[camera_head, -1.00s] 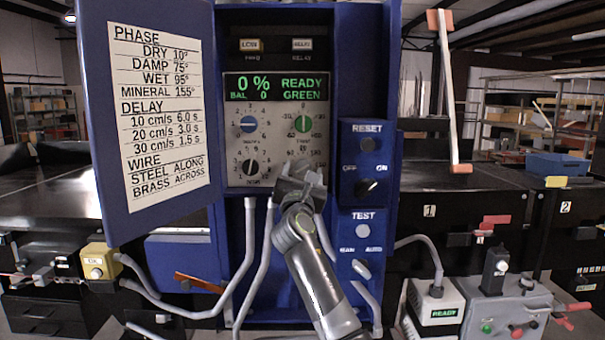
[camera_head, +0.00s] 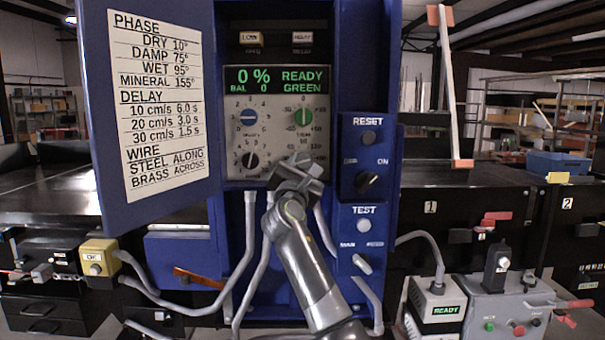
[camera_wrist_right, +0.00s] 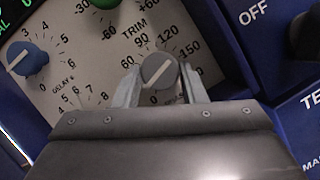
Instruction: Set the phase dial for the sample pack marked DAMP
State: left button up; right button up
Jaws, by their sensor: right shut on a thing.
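The chart (camera_head: 155,100) on the open cabinet door lists PHASE values, with DAMP at 75°. The control panel (camera_head: 235,170) has a screen (camera_head: 277,81) reading 0 %, BAL 0, READY GREEN. My right gripper (camera_head: 299,163) is at the panel's lower right and hides the dial there in the head view. In the right wrist view its two fingers (camera_wrist_right: 160,85) are shut on a grey dial (camera_wrist_right: 158,72) with a white pointer line. Numbers 60, 90, 120 and 150 show around this dial. The exact setting is hard to read. My left gripper is not in view.
A blue dial (camera_head: 248,117), a green dial (camera_head: 303,117) and a black dial (camera_head: 249,160) sit close by on the panel. Grey cables (camera_head: 244,270) hang below.

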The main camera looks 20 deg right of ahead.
jog(key=m+g, duration=0.1)
jog(key=m, duration=0.1)
jog(key=m+g+h+b, duration=0.1)
jog(key=m, duration=0.2)
jog(key=shift+a, duration=0.15)
jog(key=m, duration=0.1)
jog(key=m+g, duration=0.1)
jog(key=m+h, duration=0.1)
jog(key=m, duration=0.1)
jog(key=shift+r+g, duration=0.25)
jog(key=shift+g, duration=0.15)
jog(key=m, duration=0.2)
jog(key=m+g, duration=0.1)
jog(key=m, duration=0.1)
jog(key=shift+w+a+r+m+g+y, duration=0.1)
jog(key=shift+r+m+g+y, duration=0.1)
jog(key=shift+m+g+y, duration=0.15)
pick_arm(q)
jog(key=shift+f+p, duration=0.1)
jog(key=shift+p, duration=0.65)
pick_arm(e)
jog(key=shift+m+g+y, duration=0.55)
jog(key=shift+m+y, duration=0.2)
jog(key=shift+m, duration=1.3)
jog(key=o, duration=1)
jog(key=shift+r, duration=0.1)
